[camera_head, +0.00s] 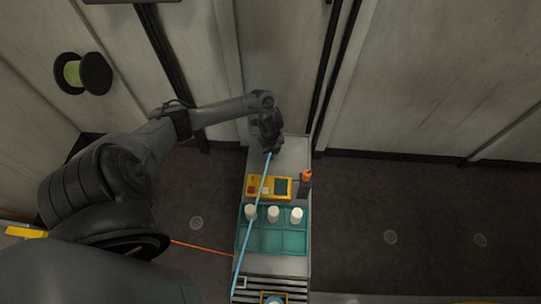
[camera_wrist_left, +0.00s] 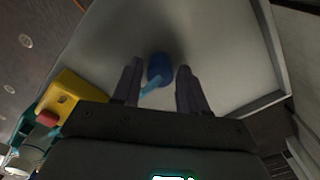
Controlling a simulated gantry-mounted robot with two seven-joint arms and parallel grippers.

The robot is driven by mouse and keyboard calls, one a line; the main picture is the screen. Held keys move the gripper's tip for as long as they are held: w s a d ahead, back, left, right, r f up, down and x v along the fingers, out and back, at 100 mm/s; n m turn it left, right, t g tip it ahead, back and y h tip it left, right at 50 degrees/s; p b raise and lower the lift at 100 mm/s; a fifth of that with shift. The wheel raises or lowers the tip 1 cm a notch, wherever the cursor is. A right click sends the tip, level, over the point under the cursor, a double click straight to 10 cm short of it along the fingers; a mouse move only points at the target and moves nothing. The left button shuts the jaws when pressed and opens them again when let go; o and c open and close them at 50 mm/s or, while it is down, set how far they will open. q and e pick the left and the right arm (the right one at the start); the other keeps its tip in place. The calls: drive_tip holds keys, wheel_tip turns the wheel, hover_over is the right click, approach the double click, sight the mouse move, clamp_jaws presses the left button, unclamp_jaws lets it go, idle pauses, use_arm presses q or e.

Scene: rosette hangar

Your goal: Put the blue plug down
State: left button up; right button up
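The blue plug (camera_wrist_left: 159,69) shows in the left wrist view, on or just above the pale bench top, with a light blue cable running from its near side. My left gripper (camera_wrist_left: 160,72) is open around it, one finger on each side with a small gap. In the head view my left gripper (camera_head: 270,150) is over the far end of the bench and hides the plug. The blue cable (camera_head: 256,208) runs from there towards the near end of the bench. My right gripper is not in view.
A yellow box (camera_head: 255,181) with a red button and an orange-topped item (camera_head: 306,176) stand near the gripper. A teal tray (camera_head: 285,239) with three white cylinders lies closer. Bare bench top (camera_head: 294,152) is free beside the gripper. A wall stands behind.

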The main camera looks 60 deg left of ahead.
use_arm(q)
drive_tip(key=c, duration=0.7)
clamp_jaws()
drive_tip(key=shift+r, duration=0.15)
